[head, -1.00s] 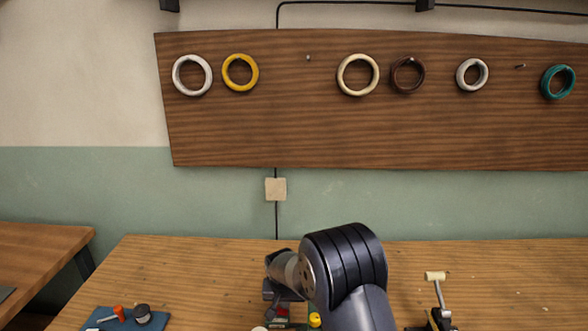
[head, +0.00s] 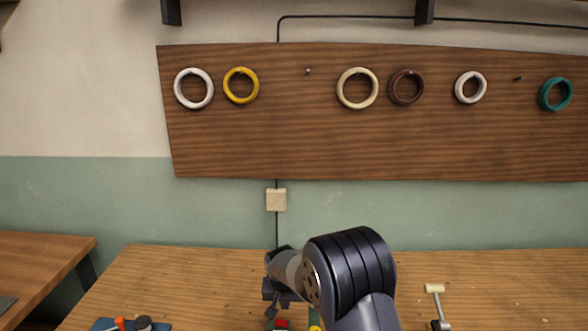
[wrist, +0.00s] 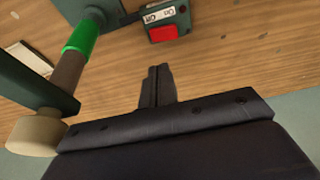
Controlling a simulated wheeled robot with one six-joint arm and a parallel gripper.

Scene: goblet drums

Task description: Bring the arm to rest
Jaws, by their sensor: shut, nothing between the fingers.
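My gripper (wrist: 157,88) is in the wrist view, its two dark fingers together with nothing between them. It is over the wooden bench (wrist: 215,75), beside a green switch box with a red button (wrist: 165,32). In the head view my arm is folded low over the bench (head: 200,270), and the fingers are hard to make out behind the wrist.
A wooden board on the wall holds several rings, among them a yellow ring (head: 228,86) and a teal ring (head: 542,97). A small clamp-like tool (head: 437,300) stands right of my arm. A blue mat (head: 103,325) lies front left. A rod with a green band (wrist: 80,42) is close left of my gripper.

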